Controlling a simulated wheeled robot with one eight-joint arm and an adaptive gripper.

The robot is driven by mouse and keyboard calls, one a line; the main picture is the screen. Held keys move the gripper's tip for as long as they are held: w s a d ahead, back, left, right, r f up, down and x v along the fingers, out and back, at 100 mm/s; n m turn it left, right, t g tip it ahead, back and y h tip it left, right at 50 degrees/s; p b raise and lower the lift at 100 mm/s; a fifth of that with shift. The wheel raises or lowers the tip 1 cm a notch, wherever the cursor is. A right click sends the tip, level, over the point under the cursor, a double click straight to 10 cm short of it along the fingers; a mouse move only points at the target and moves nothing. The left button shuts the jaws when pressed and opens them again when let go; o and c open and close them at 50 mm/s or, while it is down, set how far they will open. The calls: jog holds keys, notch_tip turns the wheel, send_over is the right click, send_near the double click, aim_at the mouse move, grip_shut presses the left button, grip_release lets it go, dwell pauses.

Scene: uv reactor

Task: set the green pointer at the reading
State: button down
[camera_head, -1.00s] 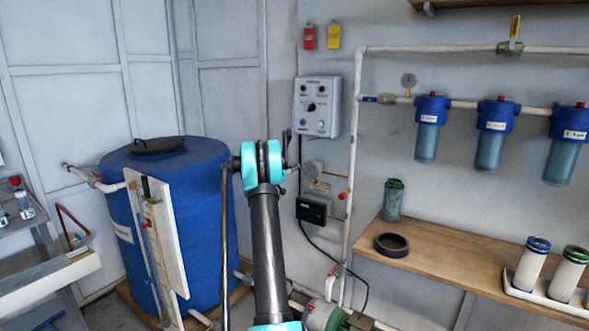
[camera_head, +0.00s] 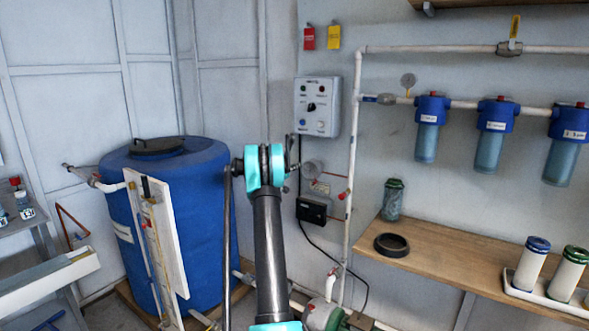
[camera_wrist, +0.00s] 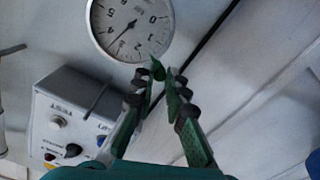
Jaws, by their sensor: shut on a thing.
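The round white gauge (camera_wrist: 130,22) fills the top of the wrist view, with its digits upside down. Its thin dark needle slants toward the lower left of the picture. The small green pointer (camera_wrist: 158,70) is at the lower right rim of the dial. My gripper (camera_wrist: 164,79) is shut on it, with the fingertips close against the rim. The fingers partly hide the pointer's base.
A grey control box (camera_head: 317,107) with knobs is on the wall above the gauge and also appears in the wrist view (camera_wrist: 72,118). A blue tank (camera_head: 200,215) stands left of my arm. A white vertical pipe (camera_head: 354,150) runs to the right of the gauge.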

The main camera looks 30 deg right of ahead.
jog(key=shift+r, duration=0.1)
jog(key=shift+s+r+m, duration=0.25)
jog(key=shift+r+m, duration=0.2)
jog(key=shift+m, duration=0.75)
jog(key=c, duration=1.5)
grip_release()
jog(key=shift+c, duration=0.2)
jog(key=v, duration=1.2)
jog(key=shift+s, duration=0.1)
